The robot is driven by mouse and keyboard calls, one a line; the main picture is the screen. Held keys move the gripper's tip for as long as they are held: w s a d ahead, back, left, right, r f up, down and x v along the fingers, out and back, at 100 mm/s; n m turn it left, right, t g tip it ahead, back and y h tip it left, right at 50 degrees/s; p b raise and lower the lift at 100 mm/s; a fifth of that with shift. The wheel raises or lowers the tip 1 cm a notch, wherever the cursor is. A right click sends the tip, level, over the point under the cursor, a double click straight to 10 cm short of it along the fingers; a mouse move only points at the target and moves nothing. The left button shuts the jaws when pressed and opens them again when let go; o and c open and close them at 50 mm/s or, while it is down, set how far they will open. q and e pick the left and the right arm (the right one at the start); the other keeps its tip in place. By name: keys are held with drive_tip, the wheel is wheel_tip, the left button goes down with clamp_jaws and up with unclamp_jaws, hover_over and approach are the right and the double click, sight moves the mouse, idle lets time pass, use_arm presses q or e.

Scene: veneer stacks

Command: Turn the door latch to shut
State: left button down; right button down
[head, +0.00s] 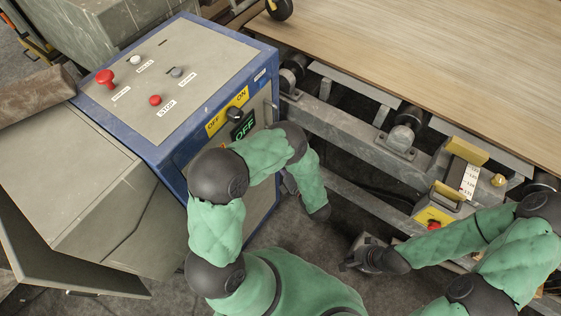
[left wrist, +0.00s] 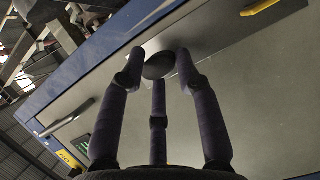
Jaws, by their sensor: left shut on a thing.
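The door latch (left wrist: 158,64) shows in the left wrist view as a dark round knob on the grey door (left wrist: 265,105) of the blue-edged cabinet (head: 185,85). My left gripper (left wrist: 160,68) has its three fingers closed around this knob. In the head view my left arm reaches the cabinet's front and hides the latch. Only a small dark part of the left gripper (head: 290,184) shows there beside the door. My right gripper (head: 352,262) hangs low over the floor, away from the cabinet; its finger opening is not clear.
The cabinet front has a black knob (head: 234,114) with OFF/ON labels and a green OFF display (head: 243,127). A bar handle (left wrist: 70,118) sticks out near my left fingers. A metal conveyor frame (head: 345,132) with a wooden sheet (head: 430,60) stands at the right.

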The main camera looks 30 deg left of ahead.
use_arm(q)
drive_tip(key=c, duration=2)
unclamp_jaws()
drive_tip(key=shift+a+n+b, duration=0.1)
drive_tip(key=shift+n+b, duration=0.25)
drive_tip(key=shift+n, duration=0.25)
drive_tip(key=shift+r+y, duration=0.1)
drive_tip(key=shift+y, duration=0.2)
clamp_jaws()
drive_tip(key=o, duration=1.2)
unclamp_jaws()
drive_tip(key=shift+s, duration=0.1)
drive_tip(key=shift+c, duration=0.2)
drive_tip(key=v, duration=1.2)
drive_tip(key=shift+s, duration=0.1)
